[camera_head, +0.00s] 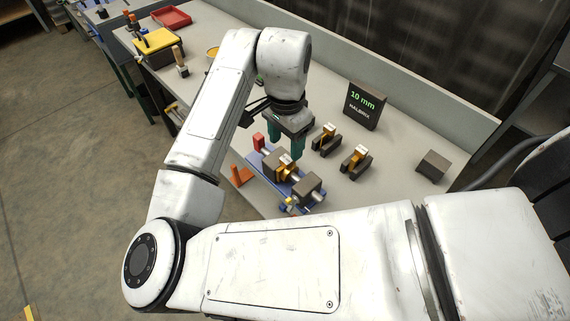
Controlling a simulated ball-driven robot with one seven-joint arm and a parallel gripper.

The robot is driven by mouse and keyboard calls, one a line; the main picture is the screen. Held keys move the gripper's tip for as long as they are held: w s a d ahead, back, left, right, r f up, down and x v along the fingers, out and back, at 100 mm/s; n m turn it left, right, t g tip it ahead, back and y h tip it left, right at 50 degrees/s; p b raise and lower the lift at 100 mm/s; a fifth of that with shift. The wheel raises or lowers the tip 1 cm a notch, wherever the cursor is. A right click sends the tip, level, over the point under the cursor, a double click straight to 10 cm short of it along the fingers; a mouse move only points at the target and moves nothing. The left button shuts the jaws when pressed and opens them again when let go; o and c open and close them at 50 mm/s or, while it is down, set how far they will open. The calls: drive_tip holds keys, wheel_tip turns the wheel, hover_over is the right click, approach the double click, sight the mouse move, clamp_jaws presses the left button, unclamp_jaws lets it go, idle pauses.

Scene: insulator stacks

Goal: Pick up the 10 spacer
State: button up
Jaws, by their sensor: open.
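Two gold spacer-like pieces with pale tops stand in dark holders on the bench, one nearer the gripper (328,133) and one farther right (355,157). I cannot read any number on them, so I cannot tell which is the 10 spacer. My gripper (286,143) points down with its teal fingers apart and nothing seen between them. It is above the blue fixture (260,164), left of both holders. The fixture carries dark blocks, metal rods and another gold piece (285,168). The fingers partly hide the fixture's back.
A dark display (366,103) reading "10 mm" stands behind the holders. A dark block (432,166) sits at the right. An orange bracket (241,176) is left of the fixture. A yellow-topped box (156,41) and red tray (171,17) are far left.

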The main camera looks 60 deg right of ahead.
sight(286, 158)
drive_tip(key=shift+w+d+f+p, duration=0.1)
drive_tip(key=shift+d+f+p, duration=0.15)
drive_tip(key=shift+f, duration=1.25)
drive_tip(key=shift+w+d+f+p, duration=0.1)
drive_tip(key=shift+f+p, duration=0.1)
drive_tip(key=shift+f, duration=1.3)
clamp_jaws()
